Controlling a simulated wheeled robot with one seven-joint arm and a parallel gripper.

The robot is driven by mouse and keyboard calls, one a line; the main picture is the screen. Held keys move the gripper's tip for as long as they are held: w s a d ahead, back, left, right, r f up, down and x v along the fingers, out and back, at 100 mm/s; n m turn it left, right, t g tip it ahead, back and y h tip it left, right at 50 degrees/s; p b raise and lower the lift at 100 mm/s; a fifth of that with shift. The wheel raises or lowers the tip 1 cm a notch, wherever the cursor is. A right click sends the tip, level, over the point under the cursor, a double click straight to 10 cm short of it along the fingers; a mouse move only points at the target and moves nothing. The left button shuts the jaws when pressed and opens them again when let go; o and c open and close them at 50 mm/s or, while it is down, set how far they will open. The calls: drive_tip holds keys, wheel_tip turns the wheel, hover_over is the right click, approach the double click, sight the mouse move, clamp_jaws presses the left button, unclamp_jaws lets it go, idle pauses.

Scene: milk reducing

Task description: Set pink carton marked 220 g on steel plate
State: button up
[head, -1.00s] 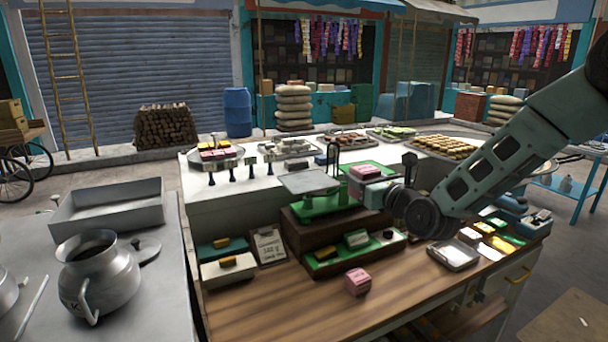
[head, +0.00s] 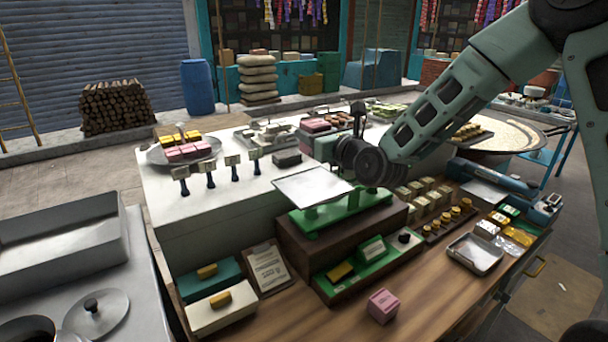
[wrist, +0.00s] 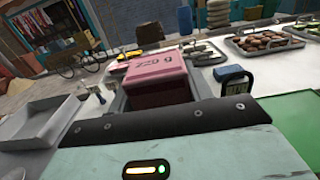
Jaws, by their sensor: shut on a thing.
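The pink carton marked 220 g (wrist: 158,80) is in my gripper, upright close in front of the wrist camera. The steel plate (head: 312,186) lies bare on the left side of the scale, nearer the head camera than my gripper. Another pink carton (head: 383,306) sits on the wooden counter in front of the scale; its mark is too small to read.
A tray of pink and yellow blocks (head: 155,157) stands at the back left. Several small signs on dark stands (head: 210,180) line the white counter. A green tray with weights (head: 330,287) is below the scale. A metal tray (head: 462,259) lies at right.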

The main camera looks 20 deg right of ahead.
wheel_tip(320, 180, down, 9)
drive_tip(key=p, duration=0.2)
drive_tip(key=shift+r+p, duration=0.1)
drive_tip(key=shift+p, duration=0.3)
drive_tip(key=shift+f, duration=0.3)
drive_tip(key=shift+f, duration=0.15)
drive_tip(key=o, duration=1.1)
